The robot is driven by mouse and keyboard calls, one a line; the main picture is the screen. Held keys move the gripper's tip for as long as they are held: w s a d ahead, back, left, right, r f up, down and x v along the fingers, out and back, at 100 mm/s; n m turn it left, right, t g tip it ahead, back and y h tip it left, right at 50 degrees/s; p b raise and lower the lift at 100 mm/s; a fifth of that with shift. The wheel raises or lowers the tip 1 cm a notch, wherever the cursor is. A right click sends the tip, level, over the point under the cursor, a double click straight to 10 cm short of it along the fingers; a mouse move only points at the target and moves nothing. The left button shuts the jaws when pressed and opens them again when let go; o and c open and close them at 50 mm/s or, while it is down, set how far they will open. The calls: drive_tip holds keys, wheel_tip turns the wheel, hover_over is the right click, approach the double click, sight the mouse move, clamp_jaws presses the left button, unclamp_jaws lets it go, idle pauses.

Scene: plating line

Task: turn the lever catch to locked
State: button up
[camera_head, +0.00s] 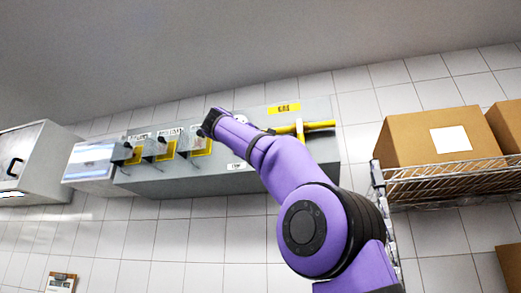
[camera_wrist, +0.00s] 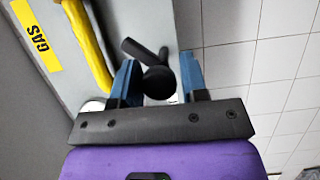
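In the wrist view, a black lever with a round knob-like end (camera_wrist: 158,82) and a dark bar (camera_wrist: 146,51) stands out from the grey panel edge; it looks like the lever catch. My gripper (camera_wrist: 158,62) has its two blue fingers apart, one on each side of the round end. A gap shows at the right finger; whether the left finger touches cannot be told. In the head view my gripper (camera_head: 212,120) is at the grey wall box (camera_head: 240,120), small and dark, and hides what is behind it. Any locked mark is not readable.
A yellow pipe (camera_wrist: 88,45) and a yellow GAS label (camera_wrist: 38,36) lie left of the fingers in the wrist view. Several small units with yellow plates (camera_head: 165,151) line the box's left part. A wire shelf (camera_head: 440,182) with a cardboard box (camera_head: 425,139) stands at right.

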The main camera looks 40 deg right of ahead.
drive_tip(key=shift+o, duration=1.3)
drive_tip(key=v, duration=1)
drive_tip(key=shift+s+a, duration=0.15)
drive_tip(key=shift+a, duration=0.2)
drive_tip(key=s+d+f+n+t+y, duration=0.15)
drive_tip(key=f+y, duration=0.35)
drive_tip(key=f, duration=0.7)
drive_tip(key=s+d+f+n+t+y, duration=0.1)
drive_tip(key=s+d+f+n+y, duration=0.2)
drive_tip(key=f, duration=1)
drive_tip(key=s+a+f+m+y, duration=0.2)
drive_tip(key=s+f, duration=0.4)
drive_tip(key=f, duration=0.5)
drive_tip(key=s+a+f+m+g+y, duration=0.1)
drive_tip(key=s+a+f+m+y, duration=0.2)
drive_tip(key=s+f, duration=0.3)
drive_tip(key=s+a+f+m+g+y, duration=0.1)
drive_tip(key=s+f+y, duration=0.3)
drive_tip(key=f, duration=1.1)
drive_tip(key=s+a+m, duration=0.1)
drive_tip(key=s, duration=0.1)
drive_tip(key=shift+s+a+f, duration=0.15)
drive_tip(key=shift+s+f, duration=0.2)
drive_tip(key=shift+m, duration=0.25)
